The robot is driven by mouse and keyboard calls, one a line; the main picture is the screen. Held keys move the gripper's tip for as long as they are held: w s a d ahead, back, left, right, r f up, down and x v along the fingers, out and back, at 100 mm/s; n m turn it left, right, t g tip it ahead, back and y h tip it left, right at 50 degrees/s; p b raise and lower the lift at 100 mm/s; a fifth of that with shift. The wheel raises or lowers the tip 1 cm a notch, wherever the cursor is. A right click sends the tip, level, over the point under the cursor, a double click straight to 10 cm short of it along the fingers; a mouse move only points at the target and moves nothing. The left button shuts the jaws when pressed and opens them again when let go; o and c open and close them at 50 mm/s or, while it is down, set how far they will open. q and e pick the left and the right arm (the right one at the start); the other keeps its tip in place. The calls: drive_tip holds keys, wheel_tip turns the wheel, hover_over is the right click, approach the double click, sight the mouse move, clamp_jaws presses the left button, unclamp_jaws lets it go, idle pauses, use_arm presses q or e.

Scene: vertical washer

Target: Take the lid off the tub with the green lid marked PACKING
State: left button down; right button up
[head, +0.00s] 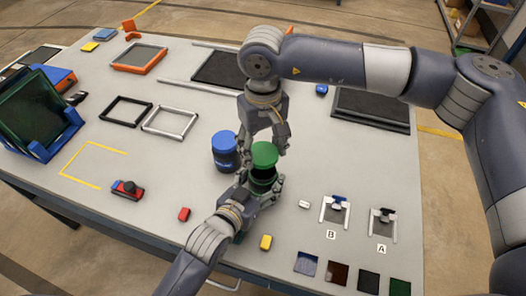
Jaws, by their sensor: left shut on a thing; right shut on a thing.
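The tub (262,174) is dark, with a green lid (264,153) at its top, and stands near the middle of the table. No marking on it can be read. My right gripper (266,143) comes from above and is shut on the green lid. My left gripper (262,191) comes from the front and is shut around the lower part of the tub, hiding much of it. I cannot tell whether the lid and the tub's rim are touching or slightly apart.
A blue-lidded tub (225,148) stands close on the left. A yellow block (265,242), a red block (184,214) and a small white piece (304,204) lie nearby. Stands marked B (334,211) and A (382,225) are at the right.

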use_arm(q)
drive_tip(key=shift+c, duration=1.6)
unclamp_jaws()
drive_tip(key=v, duration=1.2)
